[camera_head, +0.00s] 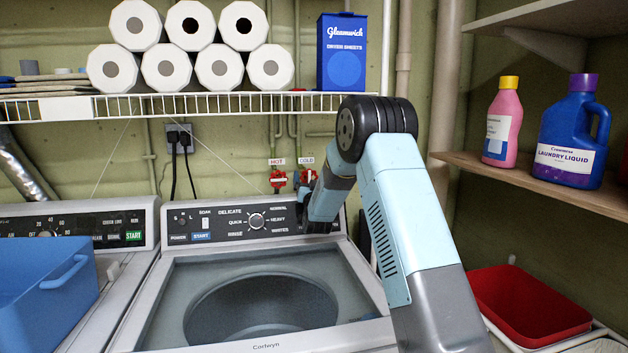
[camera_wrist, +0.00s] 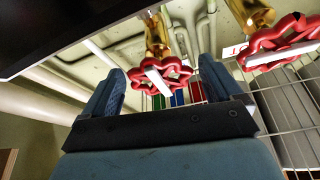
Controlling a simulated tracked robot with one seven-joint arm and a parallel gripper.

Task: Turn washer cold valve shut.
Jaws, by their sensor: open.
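The cold valve has a red lobed handwheel (camera_head: 309,176) with a pale bar across it, under the COLD label on the wall behind the washer. In the wrist view the cold handwheel (camera_wrist: 160,76) is centred, on a brass stem, with its bar slightly tilted. My gripper (camera_wrist: 161,67) is open, one finger on each side of this wheel. Gaps show on both sides, and I see no contact. In the head view my arm hides most of the gripper. The hot valve (camera_head: 278,179) is just to the left; in the wrist view it (camera_wrist: 285,42) is upper right.
The washer (camera_head: 262,345) stands below with its tub open. A wire shelf (camera_head: 200,106) with paper rolls and a blue box (camera_head: 341,52) hangs above the valves. An outlet with plugs (camera_head: 180,138) is to the left. A wooden shelf (camera_head: 545,185) with detergent bottles is right.

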